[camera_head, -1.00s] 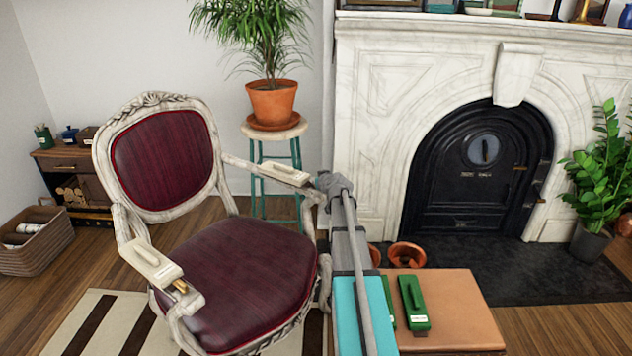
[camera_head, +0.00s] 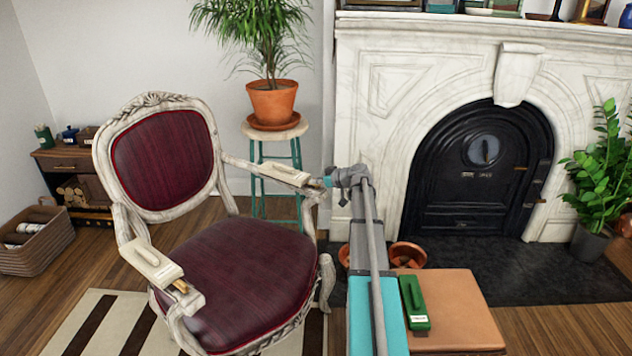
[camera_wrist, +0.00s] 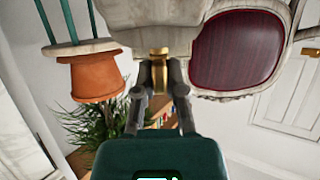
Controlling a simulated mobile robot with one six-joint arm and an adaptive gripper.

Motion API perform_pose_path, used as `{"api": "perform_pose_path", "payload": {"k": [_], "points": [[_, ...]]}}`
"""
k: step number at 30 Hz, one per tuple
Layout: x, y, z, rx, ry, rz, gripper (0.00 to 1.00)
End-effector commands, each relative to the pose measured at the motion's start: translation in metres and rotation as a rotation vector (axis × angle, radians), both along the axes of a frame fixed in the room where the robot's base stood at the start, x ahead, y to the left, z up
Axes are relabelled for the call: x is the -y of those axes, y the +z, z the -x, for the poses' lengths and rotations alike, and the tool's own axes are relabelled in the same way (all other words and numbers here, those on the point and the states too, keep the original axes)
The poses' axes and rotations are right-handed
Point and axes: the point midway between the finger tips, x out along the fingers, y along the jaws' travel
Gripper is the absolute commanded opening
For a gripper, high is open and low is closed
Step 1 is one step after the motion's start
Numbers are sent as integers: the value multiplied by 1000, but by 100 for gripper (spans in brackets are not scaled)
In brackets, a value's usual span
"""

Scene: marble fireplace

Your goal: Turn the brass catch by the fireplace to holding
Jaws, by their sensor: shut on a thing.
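The brass catch (camera_wrist: 159,66) sits at the end of the pale chair arm nearer the fireplace. In the wrist view, which is upside down, it stands between my fingertips. My gripper (camera_wrist: 160,82) is shut on it, with one dark finger on each side. In the head view my gripper (camera_head: 326,182) meets the front end of the right chair arm from the right; the catch is too small and covered there to read. A cream labelled box (camera_head: 285,175) lies on that chair arm. I cannot read which setting the catch is at.
The chair's dark red seat (camera_head: 240,272) is left of my arm. A second cream box (camera_head: 151,262) is on its left arm. A potted plant (camera_head: 272,102) stands on a stool behind. A tan-topped table (camera_head: 458,300) with a green block (camera_head: 414,300) is at lower right, before the black fireplace door (camera_head: 478,190).

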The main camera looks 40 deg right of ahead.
Motion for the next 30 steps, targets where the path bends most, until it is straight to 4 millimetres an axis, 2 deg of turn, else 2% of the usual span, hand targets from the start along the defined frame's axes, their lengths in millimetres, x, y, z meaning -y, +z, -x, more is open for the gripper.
{"api": "perform_pose_path", "payload": {"k": [15, 16, 21, 30], "points": [[-1, -1, 0, -3, 30, 2, 0], [-1, -1, 0, -3, 30, 2, 18], [-1, -1, 0, -3, 28, 1, 49], [0, 0, 0, -2, 27, 1, 49]]}}
